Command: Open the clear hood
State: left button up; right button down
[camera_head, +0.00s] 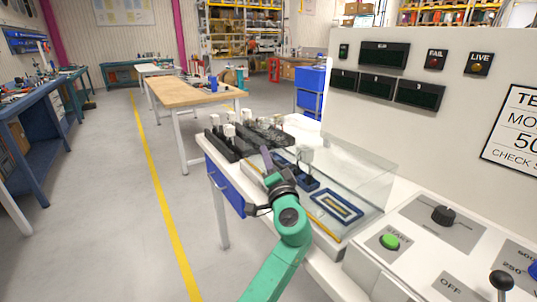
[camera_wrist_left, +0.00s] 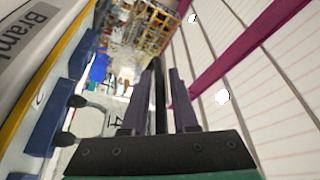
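The clear hood (camera_head: 372,178) is a glass-like box low over the white bench, covering a blue-framed pad (camera_head: 332,204); it looks down. My left gripper (camera_head: 268,158) is at the hood's left front side, its dark fingers pointing away from the head camera. Whether it touches the hood is hidden. In the left wrist view the two fingers (camera_wrist_left: 161,85) stand a narrow gap apart, with a thin black bar (camera_wrist_left: 159,95) in line between them. I cannot tell whether they grip this bar. My right gripper is out of view.
A black fixture with pale knobs (camera_head: 232,140) stands left of the hood. A grey console with a green start button (camera_head: 390,241) and a black knob (camera_head: 443,214) is on the right. A wooden-topped table (camera_head: 190,91) stands behind; the floor (camera_head: 100,200) at left is clear.

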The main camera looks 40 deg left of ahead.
pick_arm(q)
grip_shut()
jog(key=shift+f, duration=0.1)
dwell(1.3)
